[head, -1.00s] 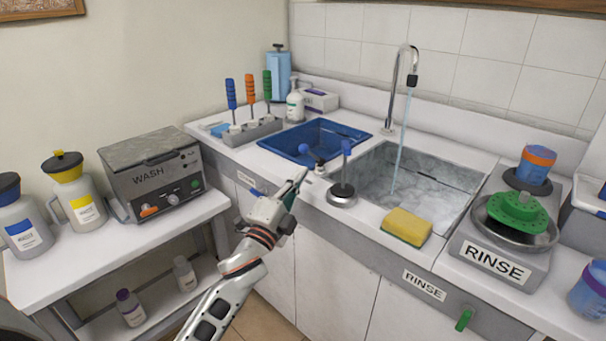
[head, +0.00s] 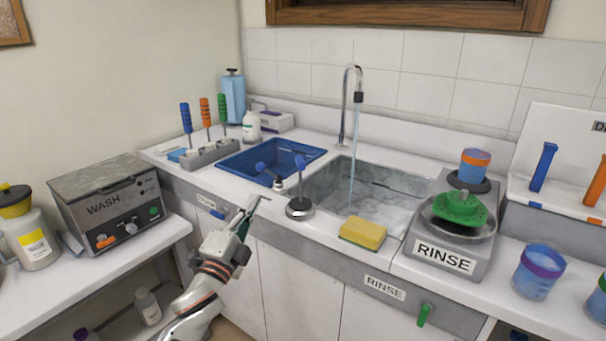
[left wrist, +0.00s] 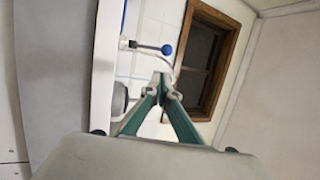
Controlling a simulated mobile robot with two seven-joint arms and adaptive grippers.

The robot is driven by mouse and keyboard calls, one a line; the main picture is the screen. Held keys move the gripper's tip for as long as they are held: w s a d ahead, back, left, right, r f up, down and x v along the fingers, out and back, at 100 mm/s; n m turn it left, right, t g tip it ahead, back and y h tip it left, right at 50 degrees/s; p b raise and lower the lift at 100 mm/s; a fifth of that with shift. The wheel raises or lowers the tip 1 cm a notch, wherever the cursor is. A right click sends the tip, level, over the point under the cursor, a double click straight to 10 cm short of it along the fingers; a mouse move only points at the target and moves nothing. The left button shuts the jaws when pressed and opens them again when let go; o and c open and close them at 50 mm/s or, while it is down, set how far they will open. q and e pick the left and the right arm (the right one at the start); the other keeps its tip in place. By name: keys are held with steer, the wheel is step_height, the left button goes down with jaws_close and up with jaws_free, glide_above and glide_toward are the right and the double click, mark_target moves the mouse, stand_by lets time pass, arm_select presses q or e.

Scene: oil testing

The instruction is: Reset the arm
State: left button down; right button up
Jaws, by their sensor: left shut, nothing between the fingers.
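My left arm comes in from the bottom left. Its gripper (head: 256,202) is shut and empty, just in front of the counter's front edge, left of the sink. The gripper also shows in the left wrist view (left wrist: 161,90), where its green-sided fingers meet at the tips. A blue-knobbed lever (left wrist: 167,49) shows past the fingertips there, apart from them. My right gripper is not in view.
The white counter holds a blue basin (head: 250,178), a round-based stand with a blue handle (head: 299,208), a running tap (head: 345,95), a sponge (head: 362,234) and a rinse device (head: 445,258). A wash machine (head: 110,205) stands on the left bench.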

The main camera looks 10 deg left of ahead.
arm_select(q)
steer(key=s+d+f+n+g+p, duration=0.1)
steer(key=s+d+f+n+g, duration=0.1)
steer(key=s+f, duration=0.9)
steer(key=s+d+f+n+g+p, duration=0.2)
steer(key=s+f+n+g, duration=0.3)
steer(key=s+f, duration=0.6)
steer(key=s+d+f+n+g+h+p, duration=0.1)
steer(key=s+d+f+n+g, duration=0.3)
steer(key=s+f, duration=0.7)
steer(key=s+n+p, duration=0.1)
steer(key=n, duration=0.1)
steer(key=shift+s+f+n, duration=0.2)
steer(key=shift+f+n, duration=0.1)
steer(key=shift+f, duration=0.05)
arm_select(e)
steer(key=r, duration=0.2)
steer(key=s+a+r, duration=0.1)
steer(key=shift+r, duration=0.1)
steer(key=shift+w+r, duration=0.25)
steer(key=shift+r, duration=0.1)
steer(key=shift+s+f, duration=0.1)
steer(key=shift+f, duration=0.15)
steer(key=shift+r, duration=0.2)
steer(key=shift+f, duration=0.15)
